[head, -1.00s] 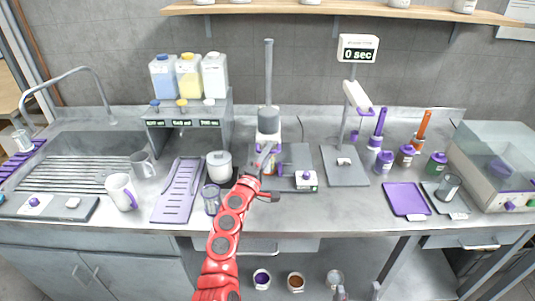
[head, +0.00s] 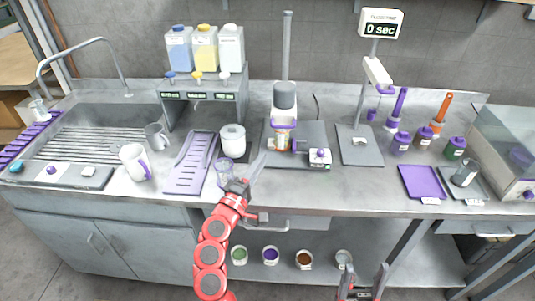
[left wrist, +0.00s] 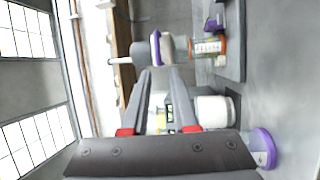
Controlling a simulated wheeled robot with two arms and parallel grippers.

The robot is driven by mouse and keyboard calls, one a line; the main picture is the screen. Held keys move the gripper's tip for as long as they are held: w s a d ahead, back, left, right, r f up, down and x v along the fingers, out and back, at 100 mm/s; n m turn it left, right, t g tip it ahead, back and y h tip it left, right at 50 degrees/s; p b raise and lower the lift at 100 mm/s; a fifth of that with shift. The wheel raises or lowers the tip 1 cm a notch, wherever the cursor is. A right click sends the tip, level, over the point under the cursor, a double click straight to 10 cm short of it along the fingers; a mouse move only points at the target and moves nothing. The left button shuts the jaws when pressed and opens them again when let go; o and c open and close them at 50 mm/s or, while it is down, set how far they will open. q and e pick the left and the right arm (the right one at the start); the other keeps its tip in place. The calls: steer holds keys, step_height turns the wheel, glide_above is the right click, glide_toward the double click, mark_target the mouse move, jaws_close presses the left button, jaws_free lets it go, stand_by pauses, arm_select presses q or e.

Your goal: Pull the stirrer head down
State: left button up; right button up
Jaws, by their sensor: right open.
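The stirrer head (head: 285,98), a grey and white motor housing, sits on a tall vertical rod (head: 287,45) on its grey base at mid-counter. A clear container with orange contents (head: 281,140) and a purple ring stands below it. My left gripper (head: 258,166) is in front of and to the left of the stirrer, apart from it. In the left wrist view its fingers (left wrist: 160,72) are separated and empty, with the stirrer head (left wrist: 153,50) beyond the tips, turned sideways. My right gripper (head: 363,284) is open and empty at the bottom edge, below the counter front.
A control box with a purple knob (head: 320,158) sits on the right of the base.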

arm_select(q)
steer(key=shift+v, duration=1.2)
stand_by(1.1)
